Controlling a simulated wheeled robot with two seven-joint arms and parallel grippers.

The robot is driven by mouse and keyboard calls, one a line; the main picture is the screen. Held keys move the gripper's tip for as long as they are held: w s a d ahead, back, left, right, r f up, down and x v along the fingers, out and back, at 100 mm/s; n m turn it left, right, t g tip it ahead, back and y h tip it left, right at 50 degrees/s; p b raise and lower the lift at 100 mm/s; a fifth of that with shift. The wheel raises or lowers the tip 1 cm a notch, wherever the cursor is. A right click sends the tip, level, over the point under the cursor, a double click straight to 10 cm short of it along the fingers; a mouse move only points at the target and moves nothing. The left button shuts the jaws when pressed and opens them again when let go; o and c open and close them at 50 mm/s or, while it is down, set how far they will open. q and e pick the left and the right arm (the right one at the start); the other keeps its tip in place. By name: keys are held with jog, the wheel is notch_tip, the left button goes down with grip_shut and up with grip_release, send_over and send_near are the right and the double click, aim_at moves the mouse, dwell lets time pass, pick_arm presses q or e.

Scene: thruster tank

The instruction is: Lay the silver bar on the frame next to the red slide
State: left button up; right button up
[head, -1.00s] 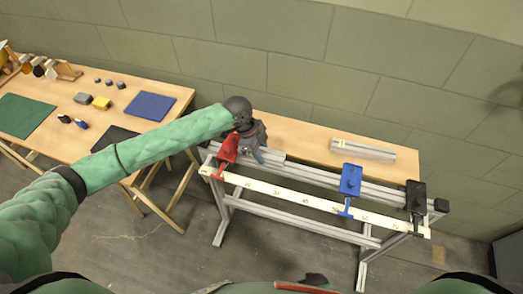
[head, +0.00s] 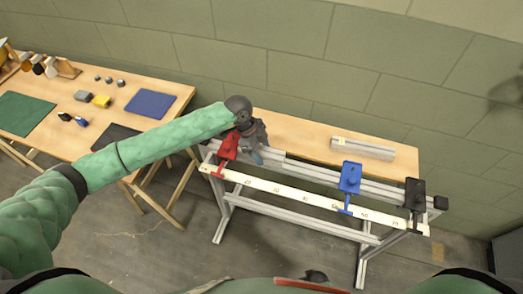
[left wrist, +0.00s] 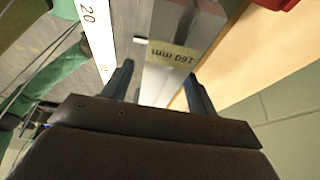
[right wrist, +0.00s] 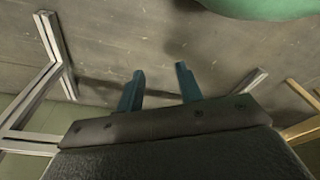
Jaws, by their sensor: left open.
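In the head view, the red slide (head: 228,147) sits at the left end of the aluminium frame (head: 318,173). My left gripper (head: 257,157) is at the frame, just right of the red slide. In the left wrist view its fingers (left wrist: 158,72) are open on either side of a silver bar (left wrist: 158,85) with a yellow "160 mm" label. The bar lies along the frame; whether a finger touches it I cannot tell. In the head view the arm and gripper hide part of that spot. My right gripper (right wrist: 160,72) is open and empty above the floor.
A blue slide (head: 349,178) and a black end piece (head: 415,195) sit further right on the frame. A white scale (head: 300,198) runs along its front. More silver stock (head: 363,150) lies on the wooden bench behind. A second table (head: 60,82) holds mats and small parts at left.

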pick_arm(q)
jog(key=shift+w+a+r, duration=0.1)
jog(key=shift+a+r, duration=0.1)
jog(key=shift+r, duration=0.15)
jog(key=b+v, duration=0.3)
jog(key=v, duration=0.6)
jog(key=shift+a+r, duration=0.15)
jog(key=shift+r, duration=0.25)
jog(key=shift+w+a+r, duration=0.1)
jog(key=shift+a+r, duration=0.15)
jog(key=shift+r, duration=0.35)
pick_arm(e)
notch_tip(320, 180, up, 8)
jog(key=w+a, duration=0.2)
jog(key=shift+a+g, duration=0.3)
jog(key=shift+f, duration=0.1)
